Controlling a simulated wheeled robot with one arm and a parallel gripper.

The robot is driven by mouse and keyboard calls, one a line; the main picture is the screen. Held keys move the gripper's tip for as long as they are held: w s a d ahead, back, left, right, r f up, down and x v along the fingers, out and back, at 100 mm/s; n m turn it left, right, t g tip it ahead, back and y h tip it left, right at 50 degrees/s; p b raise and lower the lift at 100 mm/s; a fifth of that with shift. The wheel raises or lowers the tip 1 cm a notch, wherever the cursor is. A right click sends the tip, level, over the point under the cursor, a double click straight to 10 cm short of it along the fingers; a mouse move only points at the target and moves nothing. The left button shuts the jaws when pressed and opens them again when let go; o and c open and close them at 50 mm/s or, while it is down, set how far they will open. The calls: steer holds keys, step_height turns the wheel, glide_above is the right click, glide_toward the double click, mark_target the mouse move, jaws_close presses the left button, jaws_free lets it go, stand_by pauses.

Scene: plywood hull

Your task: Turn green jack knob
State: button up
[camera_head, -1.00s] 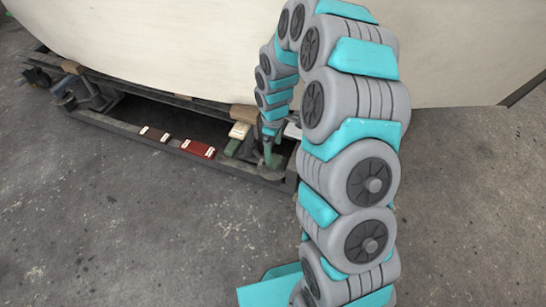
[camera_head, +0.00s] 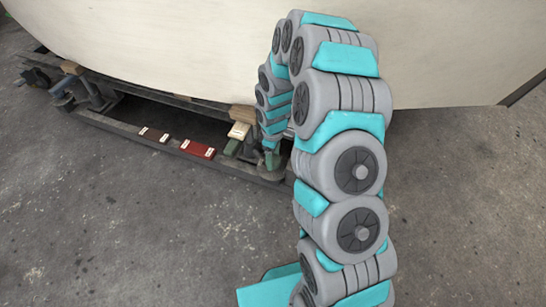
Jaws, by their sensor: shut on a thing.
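The green jack (camera_head: 271,158) stands at the right end of the cradle frame, under the hull. Only a small green part of it shows, just below the end of my arm. My gripper (camera_head: 270,147) is at the top of this green part, small and partly hidden by my arm links. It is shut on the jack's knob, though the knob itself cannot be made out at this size.
The pale plywood hull (camera_head: 180,45) rises close behind my arm. The concrete floor (camera_head: 120,220) in front is clear.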

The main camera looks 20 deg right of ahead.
steer(key=c, duration=0.8)
steer(key=shift+o, duration=0.2)
steer(key=shift+m, duration=0.3)
steer(key=m, duration=0.8)
steer(key=shift+m, duration=0.4)
steer(key=m, duration=0.4)
steer(key=shift+m, duration=0.3)
steer(key=shift+m+p, duration=0.4)
steer(key=shift+m, duration=1.4)
